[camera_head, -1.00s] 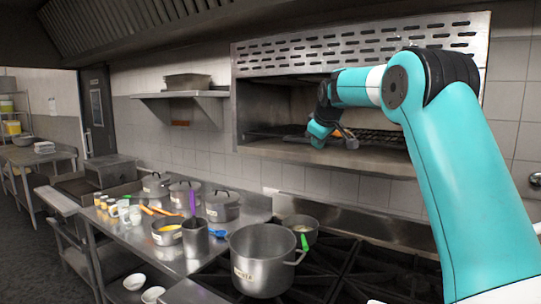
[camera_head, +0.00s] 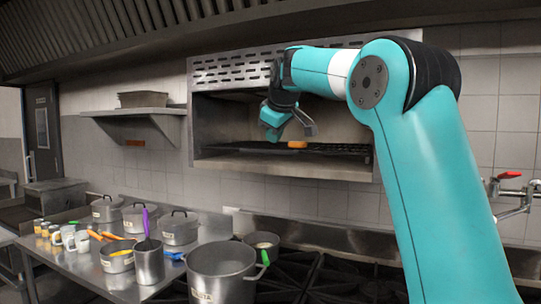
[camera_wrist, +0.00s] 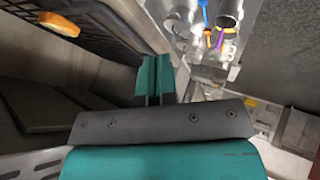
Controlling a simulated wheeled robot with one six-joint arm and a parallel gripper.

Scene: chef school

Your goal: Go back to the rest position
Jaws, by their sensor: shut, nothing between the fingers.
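My gripper (camera_head: 272,118) is in front of the open wall oven or grill (camera_head: 225,163), above its rack level and left of an orange-brown piece of food (camera_head: 297,144). In the wrist view my gripper's teal fingers (camera_wrist: 153,82) are together with nothing between them. The food piece also shows in the wrist view (camera_wrist: 60,24), lying on the dark rack (camera_wrist: 98,42), apart from the fingers. My arm is bent, reaching up from the right and across to the left.
Below stand a large pot (camera_head: 222,272) and a smaller pan (camera_head: 262,243) on the dark stove grates. A steel table (camera_head: 75,262) at left holds several pots and jars. A shelf (camera_head: 135,112) is on the wall at left. A red-handled tap (camera_head: 510,176) is at right.

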